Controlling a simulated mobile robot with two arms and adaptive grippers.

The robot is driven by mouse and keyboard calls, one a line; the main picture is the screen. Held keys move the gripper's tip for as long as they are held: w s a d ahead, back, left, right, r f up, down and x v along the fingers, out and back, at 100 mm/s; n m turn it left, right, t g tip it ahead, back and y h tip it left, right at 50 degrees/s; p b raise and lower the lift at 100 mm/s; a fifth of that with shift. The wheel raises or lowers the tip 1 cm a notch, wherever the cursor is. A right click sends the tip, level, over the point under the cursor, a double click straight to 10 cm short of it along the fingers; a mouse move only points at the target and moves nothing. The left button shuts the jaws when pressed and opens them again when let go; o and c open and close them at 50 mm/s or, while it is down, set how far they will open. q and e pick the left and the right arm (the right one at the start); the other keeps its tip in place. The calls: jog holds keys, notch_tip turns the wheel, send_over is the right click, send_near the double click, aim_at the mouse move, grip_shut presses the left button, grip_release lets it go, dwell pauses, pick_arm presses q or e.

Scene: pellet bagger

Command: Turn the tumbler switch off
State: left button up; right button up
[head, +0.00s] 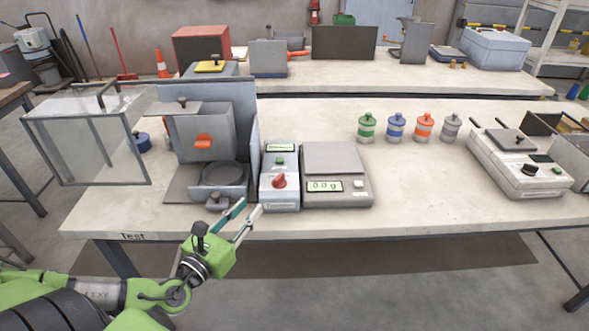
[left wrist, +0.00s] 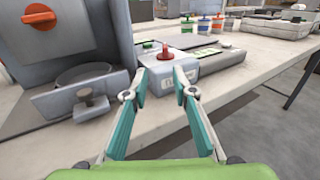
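The tumbler box (head: 279,192) is a small white-grey unit on the front of the table, with a red rotary switch (head: 279,181), a green button and a small green display. My left gripper (head: 250,208) is in front of the table edge, just short of the box and to its lower left. In the left wrist view the red switch (left wrist: 165,50) stands straight ahead between the open fingertips (left wrist: 158,73), beyond them. The fingers are apart with nothing between them. The switch's exact pointer direction is hard to tell. My right gripper is not in view.
A grey machine with an orange knob (head: 204,141) and round cup stands left of the box. A scale reading 0.0 g (head: 337,186) sits close on its right. Several coloured jars (head: 396,128) stand further back.

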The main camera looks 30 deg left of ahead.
aim_at(275, 181)
pick_arm(q)
jog(key=shift+w+d+r, duration=0.2)
jog(key=shift+w+d, duration=0.05)
jog(key=shift+w, duration=0.2)
jog(key=shift+w+d+r, duration=0.15)
jog(key=shift+w+d, duration=0.1)
jog(key=shift+w, duration=0.15)
jog(key=shift+w+a+r, duration=0.15)
jog(key=shift+w, duration=0.5)
jog(key=w, duration=0.4)
jog(key=shift+p, duration=0.3)
jog(key=w, duration=0.6)
jog(key=shift+a+p, duration=0.1)
jog(key=shift+p, duration=0.3)
jog(key=shift+w, duration=0.65)
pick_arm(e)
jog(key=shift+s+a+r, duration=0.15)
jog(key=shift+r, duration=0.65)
pick_arm(q)
jog(key=shift+c, duration=0.4)
